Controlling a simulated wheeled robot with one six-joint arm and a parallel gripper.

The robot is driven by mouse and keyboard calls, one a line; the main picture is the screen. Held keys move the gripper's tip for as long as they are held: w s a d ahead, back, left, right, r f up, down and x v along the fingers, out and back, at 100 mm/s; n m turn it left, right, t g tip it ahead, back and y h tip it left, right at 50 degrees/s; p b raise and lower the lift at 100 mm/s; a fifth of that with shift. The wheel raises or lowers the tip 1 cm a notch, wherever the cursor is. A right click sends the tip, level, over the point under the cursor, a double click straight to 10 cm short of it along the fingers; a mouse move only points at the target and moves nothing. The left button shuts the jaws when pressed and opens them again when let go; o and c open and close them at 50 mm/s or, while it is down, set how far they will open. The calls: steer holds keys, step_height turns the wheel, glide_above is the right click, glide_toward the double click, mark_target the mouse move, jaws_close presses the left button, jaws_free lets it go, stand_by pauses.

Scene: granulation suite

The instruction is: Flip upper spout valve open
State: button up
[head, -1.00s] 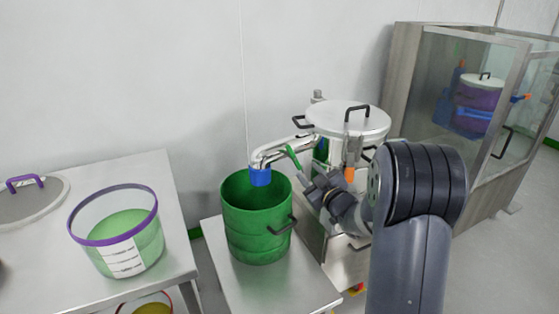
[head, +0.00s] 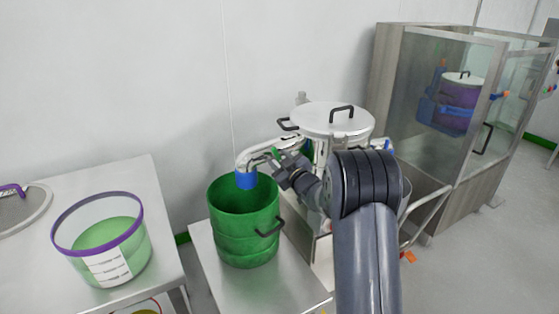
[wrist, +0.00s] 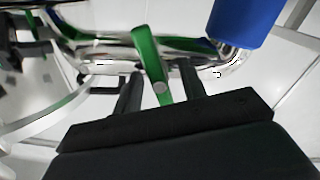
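The upper spout valve's green lever (head: 275,153) sits on the shiny metal spout pipe (head: 252,155), which ends in a blue nozzle (head: 246,180). In the wrist view the lever (wrist: 152,62) stands tilted between the two fingers of my gripper (wrist: 161,76). The gripper is open, with a gap showing on each side of the lever. The blue nozzle (wrist: 244,22) is at upper right there. In the head view my gripper (head: 279,160) is at the lever, and my wrist partly hides the pipe.
A green drum (head: 244,225) stands under the nozzle on a steel table (head: 205,250). A lidded metal vessel (head: 333,120) is behind my arm. A clear tub with a purple rim (head: 98,245) is on the left table. A glass-fronted cabinet (head: 440,110) stands at right.

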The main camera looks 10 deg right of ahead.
jaws_close()
steer(key=shift+f+b, duration=0.1)
steer(key=shift+b, duration=0.35)
steer(key=shift+f+n+b, duration=0.15)
steer(key=shift+n+b, duration=0.65)
steer(key=shift+b, duration=0.05)
steer(key=n+b, duration=0.3)
steer(key=b, duration=0.1)
steer(key=n+b, duration=0.3)
steer(key=shift+n+b, duration=1.75)
steer(key=shift+n, duration=0.45)
